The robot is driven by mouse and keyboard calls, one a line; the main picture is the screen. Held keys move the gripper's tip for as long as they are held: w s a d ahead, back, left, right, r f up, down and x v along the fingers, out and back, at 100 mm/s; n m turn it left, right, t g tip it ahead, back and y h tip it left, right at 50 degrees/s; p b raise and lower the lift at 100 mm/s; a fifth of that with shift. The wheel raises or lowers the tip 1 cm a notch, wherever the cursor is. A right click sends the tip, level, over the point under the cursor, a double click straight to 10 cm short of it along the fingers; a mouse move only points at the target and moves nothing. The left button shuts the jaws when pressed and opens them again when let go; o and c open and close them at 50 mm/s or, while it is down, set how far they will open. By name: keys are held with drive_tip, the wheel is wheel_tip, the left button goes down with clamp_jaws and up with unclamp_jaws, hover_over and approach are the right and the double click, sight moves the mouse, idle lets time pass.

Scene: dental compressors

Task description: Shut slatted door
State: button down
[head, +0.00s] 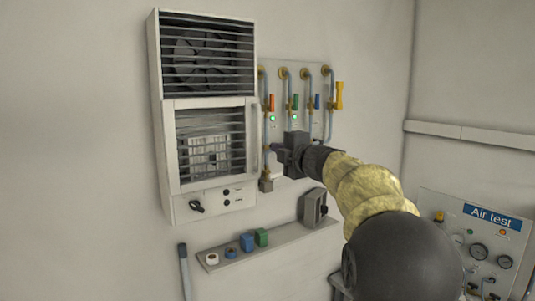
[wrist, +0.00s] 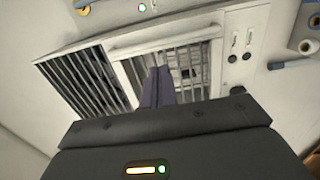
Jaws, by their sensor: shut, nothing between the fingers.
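The slatted door (head: 169,150) is the white-framed lower panel of a wall cabinet in the head view, with dark slats over a pale unit. It also shows in the wrist view (wrist: 126,78), its bar handle (wrist: 165,38) along one edge. The door lies flush or nearly so; I cannot tell if a small gap remains. My gripper (head: 273,147) is just right of the door's handle edge. In the wrist view my gripper (wrist: 159,72) has its fingers together and empty, in front of the slats. Contact with the door cannot be made out.
The cabinet has a slatted fan section (head: 207,55) above and a switch panel (head: 215,200) below. Pipes with coloured valves (head: 295,102) stand close right of it. A shelf (head: 285,238) with small coloured items is below. An air test panel (head: 478,240) is at right.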

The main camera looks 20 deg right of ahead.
drive_tip(key=s, duration=0.1)
drive_tip(key=s+d, duration=0.1)
drive_tip(key=s+d+b, duration=0.1)
drive_tip(key=shift+s, duration=0.35)
drive_tip(key=shift+s+d, duration=0.1)
drive_tip(key=s+a+f+m+g+h+b, duration=0.2)
drive_tip(key=f+m, duration=0.3)
drive_tip(key=f, duration=0.5)
drive_tip(key=s+a+f+m+g+h+b, duration=0.15)
drive_tip(key=f+m, duration=0.25)
drive_tip(key=f, duration=0.6)
drive_tip(key=s+a+f+m+g+h+b, duration=0.2)
drive_tip(key=f+m, duration=0.3)
drive_tip(key=f, duration=0.5)
drive_tip(key=s+a+f+m+g+y+b, duration=0.1)
drive_tip(key=s+a+f+m+g, duration=0.2)
drive_tip(key=s+f, duration=0.7)
drive_tip(key=s+a+f+m+g+b, duration=0.1)
drive_tip(key=s+a+f+m+g, duration=0.2)
drive_tip(key=s+a+f+g, duration=0.3)
drive_tip(key=s+f, duration=0.5)
drive_tip(key=s, duration=0.1)
drive_tip(key=shift+s+f+y+b, duration=0.25)
drive_tip(key=shift+f+y+b, duration=0.05)
drive_tip(key=shift+y+b, duration=0.1)
